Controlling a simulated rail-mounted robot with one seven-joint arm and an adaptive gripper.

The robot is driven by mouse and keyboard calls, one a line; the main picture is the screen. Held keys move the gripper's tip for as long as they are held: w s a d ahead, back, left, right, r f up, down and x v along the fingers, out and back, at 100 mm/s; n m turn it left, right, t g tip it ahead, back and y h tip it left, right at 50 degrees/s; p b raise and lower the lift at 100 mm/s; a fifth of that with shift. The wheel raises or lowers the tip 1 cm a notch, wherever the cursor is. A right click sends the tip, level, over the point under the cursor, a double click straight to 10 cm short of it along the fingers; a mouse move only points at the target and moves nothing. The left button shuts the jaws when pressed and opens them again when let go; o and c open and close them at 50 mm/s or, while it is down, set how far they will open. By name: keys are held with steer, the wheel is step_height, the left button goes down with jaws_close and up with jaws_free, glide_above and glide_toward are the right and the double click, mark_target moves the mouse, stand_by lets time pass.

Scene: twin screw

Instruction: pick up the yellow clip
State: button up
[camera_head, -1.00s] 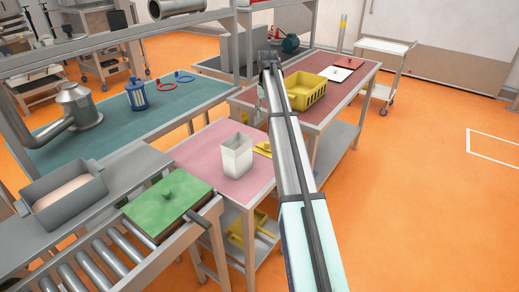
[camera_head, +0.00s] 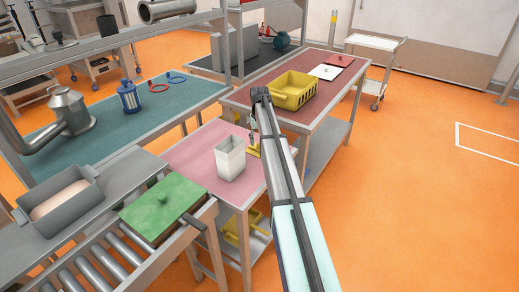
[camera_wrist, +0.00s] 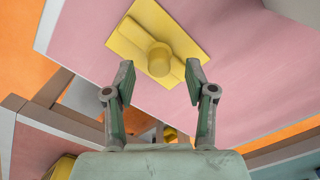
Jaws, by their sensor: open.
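The yellow clip (camera_wrist: 150,35) is a flat yellow plate with a round knob on it. It lies on the pink table top (camera_wrist: 90,40) in the wrist view. It also shows in the head view (camera_head: 253,151), partly hidden by my arm. My gripper (camera_wrist: 158,80) is open and empty, with its two fingers apart and the knob showing between and just beyond their tips. In the head view my gripper (camera_head: 252,135) hangs over the pink table near the clip. I cannot tell the exact height gap.
A white container (camera_head: 230,160) stands on the pink table just left of the clip. A green lid (camera_head: 163,209) lies on the roller conveyor to the left. A yellow crate (camera_head: 293,91) sits on the dark red table behind. Another yellow bin is below the pink table.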

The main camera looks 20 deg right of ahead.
steer(key=shift+f+p, duration=0.45)
steer(key=shift+f, duration=1.1)
jaws_close()
steer(key=shift+d+r, duration=0.1)
